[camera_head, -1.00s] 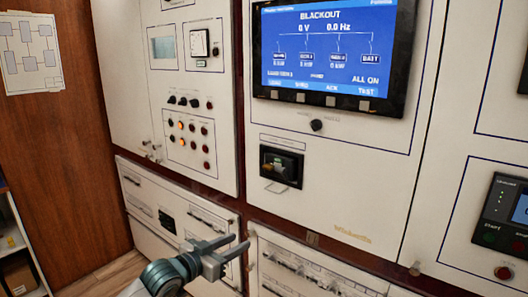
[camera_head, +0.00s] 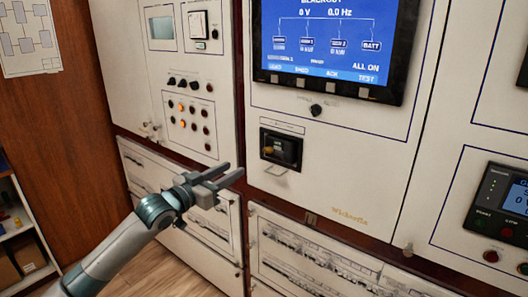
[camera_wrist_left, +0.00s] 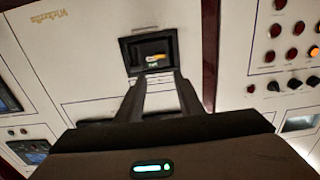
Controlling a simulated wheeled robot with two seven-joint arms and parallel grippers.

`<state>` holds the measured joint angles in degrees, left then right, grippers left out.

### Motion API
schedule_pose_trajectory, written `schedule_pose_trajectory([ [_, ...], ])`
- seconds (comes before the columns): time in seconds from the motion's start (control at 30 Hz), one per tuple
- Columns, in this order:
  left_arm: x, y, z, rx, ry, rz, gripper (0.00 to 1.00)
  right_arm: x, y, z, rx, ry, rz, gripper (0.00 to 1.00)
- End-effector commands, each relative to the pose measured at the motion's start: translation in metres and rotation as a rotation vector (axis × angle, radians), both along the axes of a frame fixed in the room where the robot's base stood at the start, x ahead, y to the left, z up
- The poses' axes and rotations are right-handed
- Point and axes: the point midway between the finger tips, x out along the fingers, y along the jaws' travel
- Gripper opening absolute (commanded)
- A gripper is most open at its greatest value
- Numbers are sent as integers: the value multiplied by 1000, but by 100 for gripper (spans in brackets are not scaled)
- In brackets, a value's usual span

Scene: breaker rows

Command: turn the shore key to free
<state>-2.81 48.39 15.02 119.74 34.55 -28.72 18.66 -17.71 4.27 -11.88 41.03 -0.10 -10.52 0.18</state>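A black recessed box (camera_head: 281,149) is set in the white cabinet front below the big screen. Inside it is a small yellow-orange piece (camera_head: 268,150), which I take to be the shore key; its exact shape and turn are too small to tell. It also shows in the left wrist view (camera_wrist_left: 155,57), with a small green mark below it. My left gripper (camera_head: 235,172) is open and empty, left of and below the box, apart from it. In the left wrist view its two fingers (camera_wrist_left: 164,77) point at the box's lower edge. My right gripper is not in view.
A wire-like bail or handle (camera_head: 276,170) sits under the box. A small black knob (camera_head: 316,110) is below the blackout screen (camera_head: 325,40). Lamps and knobs (camera_head: 190,110) fill the left panel. Breaker rows (camera_head: 310,255) lie below. A shelf (camera_head: 20,235) stands at far left.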

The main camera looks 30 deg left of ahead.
Motion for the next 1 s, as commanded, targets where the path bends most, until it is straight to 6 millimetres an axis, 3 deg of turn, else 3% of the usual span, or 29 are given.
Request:
schedule_pose_trajectory([
  [0.27, 28, -2, 3, -1, -2, 1, 34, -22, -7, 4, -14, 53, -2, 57],
  [0.53, 67, -5, 3, -2, -1, 1, 34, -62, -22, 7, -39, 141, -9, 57],
  [1.0, 138, -11, 3, 0, 0, 1, 34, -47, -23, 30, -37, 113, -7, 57],
])
